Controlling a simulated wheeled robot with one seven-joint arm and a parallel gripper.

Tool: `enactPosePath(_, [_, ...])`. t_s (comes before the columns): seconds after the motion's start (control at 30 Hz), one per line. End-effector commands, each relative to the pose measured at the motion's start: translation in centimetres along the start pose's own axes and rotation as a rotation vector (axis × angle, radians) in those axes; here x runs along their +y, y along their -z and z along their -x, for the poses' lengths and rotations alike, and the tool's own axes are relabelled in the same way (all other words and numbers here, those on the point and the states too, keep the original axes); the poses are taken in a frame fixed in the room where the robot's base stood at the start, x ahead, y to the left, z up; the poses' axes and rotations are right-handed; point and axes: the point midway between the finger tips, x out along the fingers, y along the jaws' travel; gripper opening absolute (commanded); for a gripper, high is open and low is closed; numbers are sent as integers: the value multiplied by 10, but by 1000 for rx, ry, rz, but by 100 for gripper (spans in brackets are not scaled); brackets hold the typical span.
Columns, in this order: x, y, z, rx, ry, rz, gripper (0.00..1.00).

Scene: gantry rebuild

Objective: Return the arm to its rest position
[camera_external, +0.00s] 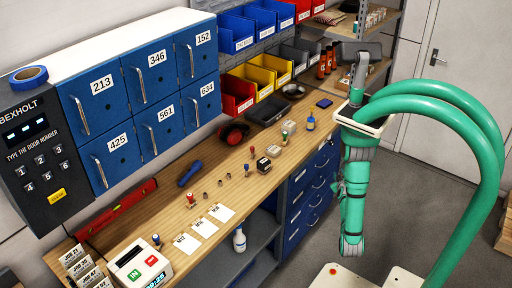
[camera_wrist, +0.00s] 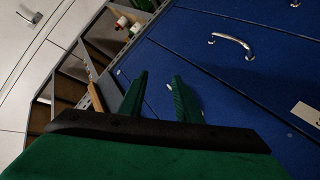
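My gripper (camera_wrist: 158,97) shows in the wrist view as two green fingers standing apart, with nothing between them. Beyond the fingers is a blue panelled front (camera_wrist: 215,75) with a curved metal handle (camera_wrist: 232,43), seen tilted; the fingers look clear of it, though the exact gap is hard to judge. In the external view my green arm (camera_external: 354,190) stands at the right, bent in front of the grey shelving and beside the bench end. Its fingers cannot be made out there.
The wooden bench (camera_external: 262,176) carries small stamps, cards and a red-and-blue tool row. Blue drawers (camera_external: 312,190) stand under its right end. A grey shelf rack (camera_external: 385,22) and a door (camera_external: 445,50) are behind my arm. Grey floor (camera_external: 395,190) is open at the right.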

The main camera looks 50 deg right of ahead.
Motion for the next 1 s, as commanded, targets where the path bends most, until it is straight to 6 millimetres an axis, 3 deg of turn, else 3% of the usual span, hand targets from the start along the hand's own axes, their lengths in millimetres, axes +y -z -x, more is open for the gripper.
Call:
enactPosePath(0.03, [-30,10,20,22,57,-5,31])
enactPosePath(0.13, [-74,31,60,70,151,-30,31])
enactPosePath(0.3, [-118,64,135,152,293,-79,31])
enactPosePath(0.4, [-132,83,180,198,378,-111,31])
enactPosePath(0.6, [-142,117,270,274,567,-184,31])
enactPosePath(0.8, [-133,148,348,320,758,-255,31])
enactPosePath(1.0, [-121,168,390,336,876,-304,31])
